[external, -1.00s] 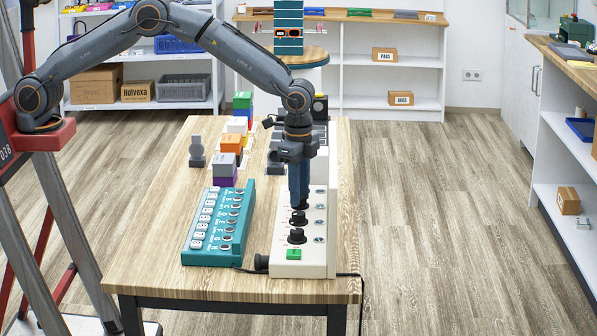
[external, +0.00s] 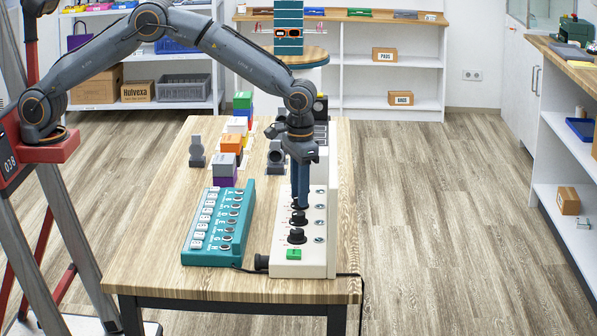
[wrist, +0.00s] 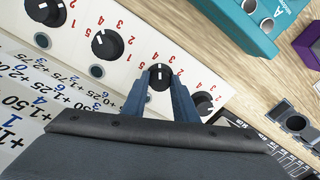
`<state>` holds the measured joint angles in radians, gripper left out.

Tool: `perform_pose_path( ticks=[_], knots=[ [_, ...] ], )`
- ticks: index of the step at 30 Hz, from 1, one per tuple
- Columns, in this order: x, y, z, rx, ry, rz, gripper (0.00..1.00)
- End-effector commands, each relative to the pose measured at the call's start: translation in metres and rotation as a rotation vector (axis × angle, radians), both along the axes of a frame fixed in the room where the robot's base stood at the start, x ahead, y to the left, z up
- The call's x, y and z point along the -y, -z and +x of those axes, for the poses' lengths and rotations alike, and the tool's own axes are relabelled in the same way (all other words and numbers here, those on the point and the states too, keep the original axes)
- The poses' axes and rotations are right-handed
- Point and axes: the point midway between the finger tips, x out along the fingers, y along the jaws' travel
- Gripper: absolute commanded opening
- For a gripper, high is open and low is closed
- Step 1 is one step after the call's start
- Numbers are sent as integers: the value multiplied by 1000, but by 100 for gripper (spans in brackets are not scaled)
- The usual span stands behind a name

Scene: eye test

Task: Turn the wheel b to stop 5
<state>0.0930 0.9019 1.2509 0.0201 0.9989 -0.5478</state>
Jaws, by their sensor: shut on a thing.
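A cream control box (external: 283,256) on the table carries a row of black knobs with red numbers around them. My gripper (external: 299,205) points straight down over this row. In the wrist view my gripper (wrist: 160,84) is shut on one black knob (wrist: 160,75), a finger on each side. A white mark shows on its top; I cannot tell exactly which number it points at. Another knob (wrist: 107,43) is beside it, and a third (wrist: 203,103) is partly hidden by a finger. I can read no letter that tells which wheel is b.
A teal box (external: 220,225) with rows of sockets stands left of the control box. Stacked coloured blocks (external: 231,144) and a grey stand (external: 197,152) are farther back.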

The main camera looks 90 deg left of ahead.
Motion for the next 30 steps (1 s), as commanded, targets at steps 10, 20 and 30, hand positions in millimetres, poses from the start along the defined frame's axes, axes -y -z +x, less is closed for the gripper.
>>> perform_pose_path(
  ticks=[10,20,30],
  knots=[
    [0,0,1,0,-283,0,4],
    [0,0,1,0,-437,0,4],
    [0,-1,1,1,-477,-1,4]
  ],
)
